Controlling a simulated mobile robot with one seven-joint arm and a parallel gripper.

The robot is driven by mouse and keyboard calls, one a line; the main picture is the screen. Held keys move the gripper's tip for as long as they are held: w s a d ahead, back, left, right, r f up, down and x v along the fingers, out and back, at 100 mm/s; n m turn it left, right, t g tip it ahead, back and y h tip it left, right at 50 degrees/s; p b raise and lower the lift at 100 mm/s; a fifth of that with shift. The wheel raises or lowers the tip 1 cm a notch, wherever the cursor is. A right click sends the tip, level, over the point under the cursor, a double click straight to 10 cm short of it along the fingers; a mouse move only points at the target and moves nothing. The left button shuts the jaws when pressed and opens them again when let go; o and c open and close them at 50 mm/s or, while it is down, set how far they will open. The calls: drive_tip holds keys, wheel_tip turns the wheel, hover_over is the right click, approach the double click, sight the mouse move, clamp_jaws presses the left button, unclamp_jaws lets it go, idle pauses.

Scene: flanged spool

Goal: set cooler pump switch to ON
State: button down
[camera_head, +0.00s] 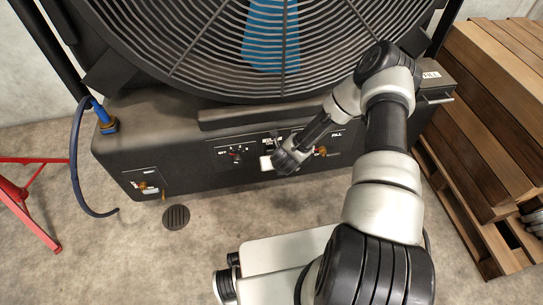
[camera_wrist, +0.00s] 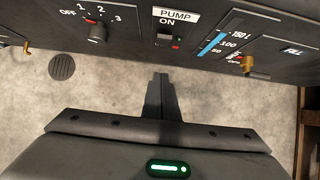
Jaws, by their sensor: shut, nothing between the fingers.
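The cooler (camera_head: 180,140) is a large black unit with a round fan grille and a control panel low on its front. In the wrist view the pump switch (camera_wrist: 165,41) is a small dark switch under a white PUMP label (camera_wrist: 176,16) and the word ON. A small green spot (camera_wrist: 180,41) shows beside it; the switch's position is too small to tell. My gripper (camera_wrist: 161,77) is shut and empty, its fingertips below the switch in the picture and apparently apart from it. In the head view my arm's end hides the switch.
A dial with a red pointer (camera_wrist: 96,26) lies left of the switch. A blue level gauge (camera_wrist: 212,44) and a brass FILL valve (camera_wrist: 248,64) lie to the right. A drain (camera_head: 176,217) is in the floor.

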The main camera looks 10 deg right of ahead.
sight(270, 153)
drive_tip(key=w+f+b, duration=0.3)
drive_tip(key=w+f, duration=0.2)
drive_tip(key=w, duration=0.2)
drive_tip(key=shift+w, duration=0.4)
